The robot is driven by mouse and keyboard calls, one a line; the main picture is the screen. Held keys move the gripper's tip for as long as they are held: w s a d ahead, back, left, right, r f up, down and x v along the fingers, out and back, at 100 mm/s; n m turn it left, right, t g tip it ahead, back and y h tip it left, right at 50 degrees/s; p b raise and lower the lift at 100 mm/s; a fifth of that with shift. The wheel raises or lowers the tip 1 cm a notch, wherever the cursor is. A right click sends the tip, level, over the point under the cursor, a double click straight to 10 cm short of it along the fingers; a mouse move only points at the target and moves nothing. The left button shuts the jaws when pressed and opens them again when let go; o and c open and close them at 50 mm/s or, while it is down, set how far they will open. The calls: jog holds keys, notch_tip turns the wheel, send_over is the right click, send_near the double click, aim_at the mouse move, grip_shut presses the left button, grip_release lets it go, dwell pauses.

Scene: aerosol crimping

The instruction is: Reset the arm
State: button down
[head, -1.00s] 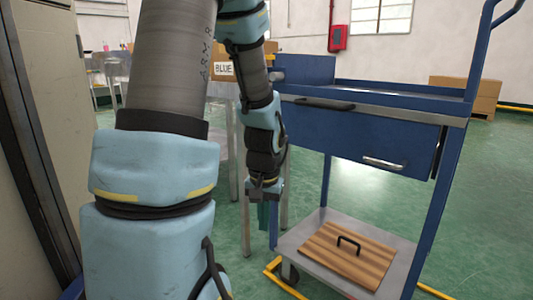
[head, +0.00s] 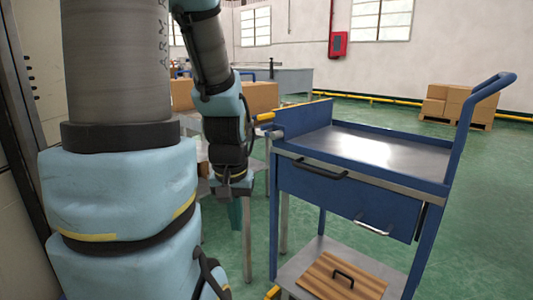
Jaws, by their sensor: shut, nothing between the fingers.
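My arm fills the left of the head view and hangs downward. My gripper (head: 233,190) is at its lower end, pointing down, shut and empty as far as it shows. It hangs left of the blue cart and in front of a table's legs, apart from the cart. A teal-green thing shows just below the gripper, behind it; I cannot tell what it is.
A blue cart (head: 455,175) with a bare metal top, a drawer and a handle stands at the right. A striped wooden board (head: 342,278) with a black handle lies on its lower shelf. Cardboard boxes (head: 445,103) stand on a pallet behind. Green floor at the right is clear.

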notch_tip(320, 180, up, 23)
jog(key=p, duration=2)
jog(key=shift+f, duration=0.2)
